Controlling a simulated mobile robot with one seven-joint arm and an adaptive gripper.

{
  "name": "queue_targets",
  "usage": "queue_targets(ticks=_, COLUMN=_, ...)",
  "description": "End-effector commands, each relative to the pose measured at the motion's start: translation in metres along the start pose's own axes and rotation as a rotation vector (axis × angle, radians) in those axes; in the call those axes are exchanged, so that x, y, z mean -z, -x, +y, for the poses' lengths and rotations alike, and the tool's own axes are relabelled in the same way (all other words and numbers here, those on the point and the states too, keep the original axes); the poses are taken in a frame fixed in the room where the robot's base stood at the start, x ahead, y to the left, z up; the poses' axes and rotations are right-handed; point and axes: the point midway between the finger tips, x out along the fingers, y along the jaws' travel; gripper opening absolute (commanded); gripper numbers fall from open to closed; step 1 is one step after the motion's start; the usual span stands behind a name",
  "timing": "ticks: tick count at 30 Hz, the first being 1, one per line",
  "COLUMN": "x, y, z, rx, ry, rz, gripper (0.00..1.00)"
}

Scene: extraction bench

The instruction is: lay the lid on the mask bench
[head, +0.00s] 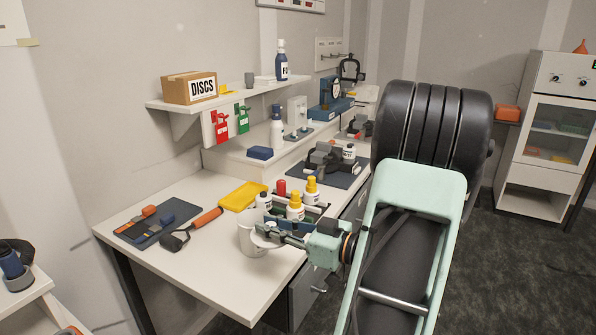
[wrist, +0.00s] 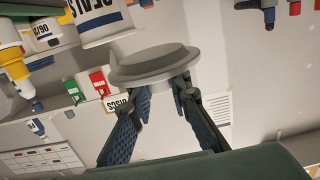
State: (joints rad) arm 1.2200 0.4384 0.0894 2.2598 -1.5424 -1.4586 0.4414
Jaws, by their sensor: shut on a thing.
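The lid (wrist: 152,66) is a round grey disc with a stepped rim, seen in the wrist view. My gripper (wrist: 160,92) is shut on it, with its two fingers below the disc in that picture. In the head view my gripper (head: 277,234) is over the front bench, beside a white tub (head: 252,240). The tub, labelled SEALS, shows upside down in the wrist view (wrist: 98,22), close to the lid; I cannot tell whether they touch. A dark mat (head: 350,178) with a mask-like device (head: 324,158) lies farther back; no label marks the mask bench.
Several bottles with yellow and red caps (head: 295,207) stand just behind my gripper. A yellow tray (head: 243,196), an orange-handled tool (head: 190,229) and a dark mat (head: 158,222) lie to the left. A shelf (head: 221,95) hangs above. The front bench (head: 190,275) is clear along its near edge.

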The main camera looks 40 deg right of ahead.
Motion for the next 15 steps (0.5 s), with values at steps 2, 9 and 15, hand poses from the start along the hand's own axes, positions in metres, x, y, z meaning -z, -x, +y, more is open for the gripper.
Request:
queue_targets(ticks=2, x=-0.001, y=0.009, z=0.005, rx=-0.010, ry=0.001, rz=0.000, gripper=0.01)
queue_targets(ticks=9, x=-0.013, y=-0.022, z=-0.012, rx=-0.006, ry=-0.008, rz=0.002, gripper=0.01)
queue_targets(ticks=15, x=-0.034, y=-0.067, z=-0.036, rx=-0.006, ry=-0.008, rz=0.001, gripper=0.01)
